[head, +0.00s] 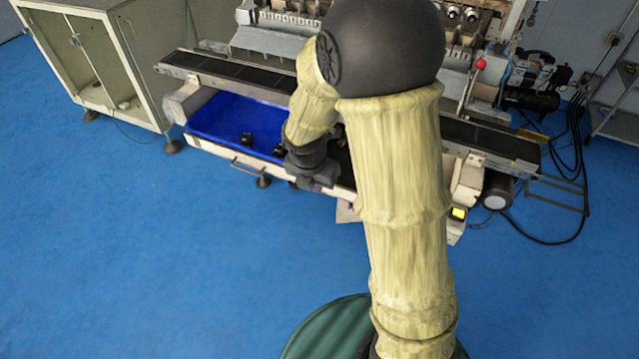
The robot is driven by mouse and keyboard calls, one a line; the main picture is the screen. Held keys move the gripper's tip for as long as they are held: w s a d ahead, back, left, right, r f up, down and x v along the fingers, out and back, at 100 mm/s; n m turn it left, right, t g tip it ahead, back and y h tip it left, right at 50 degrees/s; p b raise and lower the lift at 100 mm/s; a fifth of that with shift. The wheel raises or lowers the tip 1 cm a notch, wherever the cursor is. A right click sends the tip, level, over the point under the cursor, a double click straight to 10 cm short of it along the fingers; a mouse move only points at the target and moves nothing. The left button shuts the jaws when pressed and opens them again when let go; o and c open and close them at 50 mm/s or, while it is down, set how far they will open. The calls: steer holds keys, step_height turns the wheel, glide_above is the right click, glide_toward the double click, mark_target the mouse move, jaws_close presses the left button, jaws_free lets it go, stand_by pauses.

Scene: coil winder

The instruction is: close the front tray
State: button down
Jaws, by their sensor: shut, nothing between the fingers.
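The front tray (222,148) of the coil winder stands pulled out below the black conveyor. It has a blue inside, a pale front wall and a bar handle (250,167) on that wall. Small black parts lie inside it. My gripper (318,184) is shut and empty at the tray's front wall, to the right of the handle. I cannot tell whether it touches the wall. My arm hides the right part of the tray and the middle of the machine.
The conveyor (225,75) runs across above the tray. A pale cabinet (125,60) stands at the left. A black compressor (530,85) and loose cables (575,170) are at the right. The blue floor (150,260) in front is clear.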

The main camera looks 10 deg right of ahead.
mark_target(325, 190)
steer(key=w+d+f, duration=0.1)
steer(key=f, duration=0.1)
steer(key=w+d+f, duration=0.1)
steer(key=w+f, duration=0.1)
steer(key=f, duration=0.1)
steer(key=w+d+f, duration=0.1)
steer(key=f, duration=0.2)
steer(key=shift+w+d+f+b, duration=0.1)
steer(key=shift+w+f+b, duration=0.1)
steer(key=shift+b, duration=0.1)
steer(key=shift+w+d, duration=0.2)
steer(key=shift+w, duration=0.1)
steer(key=shift+w, duration=0.15)
